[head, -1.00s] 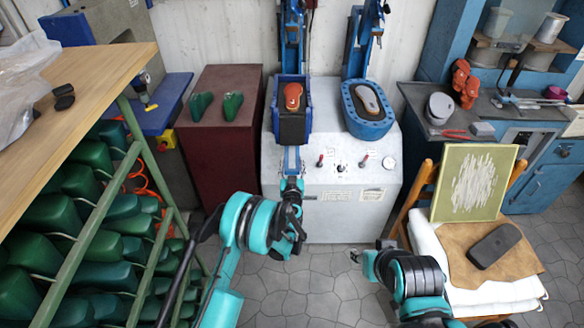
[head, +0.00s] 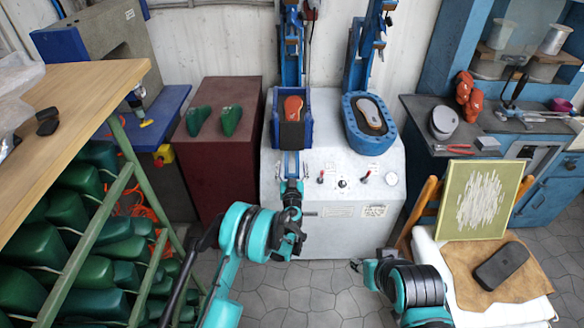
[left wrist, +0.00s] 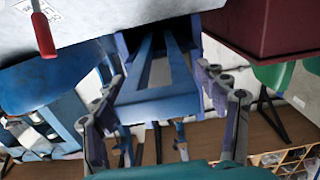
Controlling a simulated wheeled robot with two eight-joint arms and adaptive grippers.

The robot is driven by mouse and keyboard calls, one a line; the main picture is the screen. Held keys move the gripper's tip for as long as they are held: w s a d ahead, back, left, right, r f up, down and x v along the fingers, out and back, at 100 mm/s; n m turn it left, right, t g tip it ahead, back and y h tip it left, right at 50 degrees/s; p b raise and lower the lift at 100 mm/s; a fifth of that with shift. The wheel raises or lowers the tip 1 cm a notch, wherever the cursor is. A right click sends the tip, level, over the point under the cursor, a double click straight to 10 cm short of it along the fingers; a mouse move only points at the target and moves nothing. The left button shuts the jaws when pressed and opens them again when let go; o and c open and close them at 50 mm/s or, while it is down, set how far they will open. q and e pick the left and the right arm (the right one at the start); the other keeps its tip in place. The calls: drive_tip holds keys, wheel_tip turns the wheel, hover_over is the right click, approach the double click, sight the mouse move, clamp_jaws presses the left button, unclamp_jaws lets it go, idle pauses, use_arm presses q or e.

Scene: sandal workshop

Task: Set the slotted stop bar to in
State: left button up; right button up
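The slotted stop bar (head: 291,164) is a blue bar with a long slot. It sticks out of the front of the grey-white press, below the left blue station. My left gripper (head: 291,186) is at its near end. In the left wrist view the bar (left wrist: 183,70) runs between the two spread fingers of the left gripper (left wrist: 160,85), one on each side. The gripper is open; whether a finger touches the bar is unclear. My right gripper (head: 356,266) hangs over the floor at lower right, away from the press; its fingers are too small to judge.
The press (head: 333,220) has red-tipped levers and a gauge on its front. A maroon cabinet (head: 225,160) with green lasts stands to its left. A rack of green lasts fills the lower left. A chair with a green panel (head: 478,200) stands right.

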sight(292, 176)
use_arm(q)
drive_tip(key=s, duration=0.7)
drive_tip(key=shift+s, duration=0.3)
